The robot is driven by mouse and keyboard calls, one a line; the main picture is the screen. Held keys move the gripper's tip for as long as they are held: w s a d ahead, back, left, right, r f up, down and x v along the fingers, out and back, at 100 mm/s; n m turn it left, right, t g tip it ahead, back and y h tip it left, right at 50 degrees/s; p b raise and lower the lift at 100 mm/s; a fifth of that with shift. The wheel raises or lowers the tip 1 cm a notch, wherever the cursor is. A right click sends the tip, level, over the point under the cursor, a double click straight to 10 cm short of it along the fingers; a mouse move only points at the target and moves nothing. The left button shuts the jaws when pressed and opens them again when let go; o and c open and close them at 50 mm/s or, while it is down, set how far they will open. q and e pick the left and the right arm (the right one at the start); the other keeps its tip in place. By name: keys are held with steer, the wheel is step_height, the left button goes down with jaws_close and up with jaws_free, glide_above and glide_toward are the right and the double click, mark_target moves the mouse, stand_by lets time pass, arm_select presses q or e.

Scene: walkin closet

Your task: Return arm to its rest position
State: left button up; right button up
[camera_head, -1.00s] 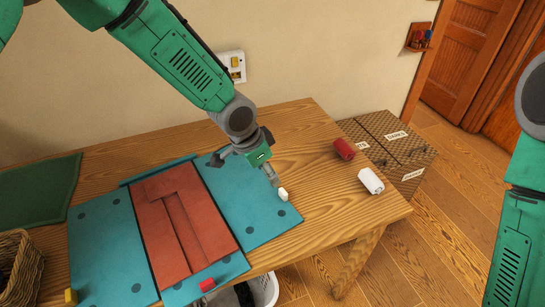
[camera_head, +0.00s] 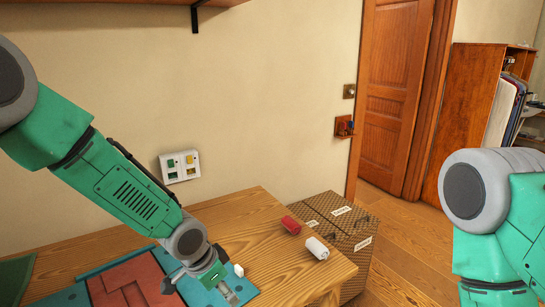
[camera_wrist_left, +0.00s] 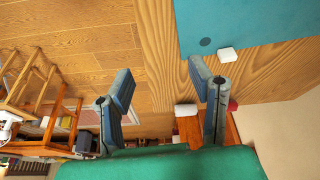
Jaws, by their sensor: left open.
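My left gripper (camera_head: 198,287) is low in the head view, over the blue board (camera_head: 250,290) with a red folded cloth (camera_head: 128,277) on it. In the left wrist view its two fingers (camera_wrist_left: 160,88) are spread apart with nothing between them. A small white block (camera_head: 239,270) at the board's edge is just right of the gripper; it also shows in the wrist view (camera_wrist_left: 228,54), beyond one finger. My right arm (camera_head: 490,225) comes in at the right edge of the head view; its gripper is out of frame.
A red roll (camera_head: 291,225) and a white roll (camera_head: 317,248) lie on the wooden table (camera_head: 255,220), right of the board. Patterned boxes (camera_head: 345,222) stand beyond the table. A wall switch panel (camera_head: 180,166) is behind my left arm. The floor at right is open.

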arm_select(q)
steer(key=s+a+f+n+g+b, duration=0.1)
steer(key=s+a+f+n+b, duration=0.2)
steer(key=s+f, duration=0.65)
steer(key=s+a+f+n+g+b, duration=0.1)
steer(key=s+a+f+n+b, duration=0.15)
steer(key=s+f, duration=0.7)
steer(key=s+a+f+n+y+b, duration=0.3)
steer(key=s+a+f, duration=0.1)
steer(key=s+a, duration=0.8)
steer(key=s, duration=0.2)
steer(key=shift+s+f+n, duration=0.15)
steer(key=shift+s+n, duration=0.2)
steer(key=shift+s, duration=0.05)
arm_select(e)
step_height(320, 180, down, 8)
steer(key=shift+s+a+f, duration=0.15)
steer(key=shift+s+a, duration=0.05)
steer(key=shift+s, duration=0.25)
steer(key=shift+d, duration=0.1)
